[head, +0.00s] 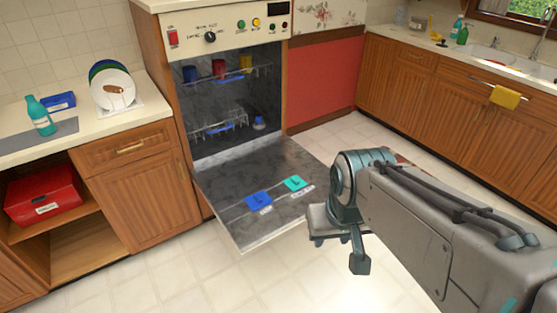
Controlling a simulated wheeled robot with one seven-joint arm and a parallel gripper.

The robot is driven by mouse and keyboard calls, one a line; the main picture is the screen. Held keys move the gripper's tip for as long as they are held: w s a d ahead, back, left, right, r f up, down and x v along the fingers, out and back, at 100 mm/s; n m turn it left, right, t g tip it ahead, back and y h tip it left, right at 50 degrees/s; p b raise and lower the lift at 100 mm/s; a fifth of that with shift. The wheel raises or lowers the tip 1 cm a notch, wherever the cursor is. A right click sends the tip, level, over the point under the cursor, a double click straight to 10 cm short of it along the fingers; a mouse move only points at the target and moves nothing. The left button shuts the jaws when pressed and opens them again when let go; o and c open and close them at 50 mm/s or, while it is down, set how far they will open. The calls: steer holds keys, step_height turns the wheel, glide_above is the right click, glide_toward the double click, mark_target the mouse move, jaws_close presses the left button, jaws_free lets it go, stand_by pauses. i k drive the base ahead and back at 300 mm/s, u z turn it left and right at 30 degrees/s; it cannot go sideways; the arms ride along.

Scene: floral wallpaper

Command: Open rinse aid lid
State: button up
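The dishwasher door (232,222) is folded down flat in the head view. On its inner face are two small lids side by side, a blue one (259,201) and a teal one (296,183). Both look shut. Each has a small label that is too small to read, so I cannot tell which is the rinse aid lid. My gripper (340,252) is to the right of the blue lid and nearer the camera, above the floor by the door's right edge. It points down with its fingers apart and nothing visible between them. It touches neither lid.
The dishwasher racks (218,122) hold cups above and a few items below. The control panel (225,32) is above the opening. A left counter (80,143) holds a bottle and plates, with a red box (44,195) below. Tiled floor (190,270) is clear in front.

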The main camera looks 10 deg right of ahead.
mark_target(295, 183)
steer(key=u, duration=0.25)
steer(key=i, duration=1.1)
steer(key=z, duration=0.6)
